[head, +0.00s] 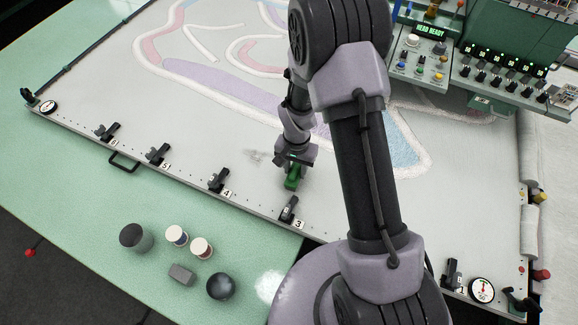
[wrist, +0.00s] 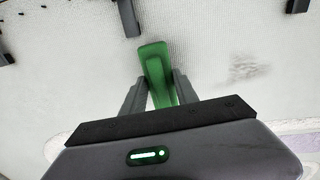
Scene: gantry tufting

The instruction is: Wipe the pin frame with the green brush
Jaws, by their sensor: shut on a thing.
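My gripper (head: 291,165) is shut on the green brush (head: 292,178), low over the pale cloth near the frame's front edge, between the clamps marked 4 and 3. In the wrist view the green brush (wrist: 155,62) sits between the two grey fingers (wrist: 158,92) and points away from the palm. I cannot tell whether its underside touches the cloth. The pin frame (head: 150,164) is the grey rail with clamps and pins around the stretched cloth. A patch of dark specks (head: 256,157) lies on the cloth just left of the brush; it also shows in the wrist view (wrist: 250,69).
Numbered black clamps (head: 218,181) stand along the front rail; clamp 3 (head: 289,209) is close to the brush. Jars (head: 177,236), a grey block (head: 181,274) and dark round items (head: 220,286) sit on the green table. A control panel (head: 425,50) stands at the upper right.

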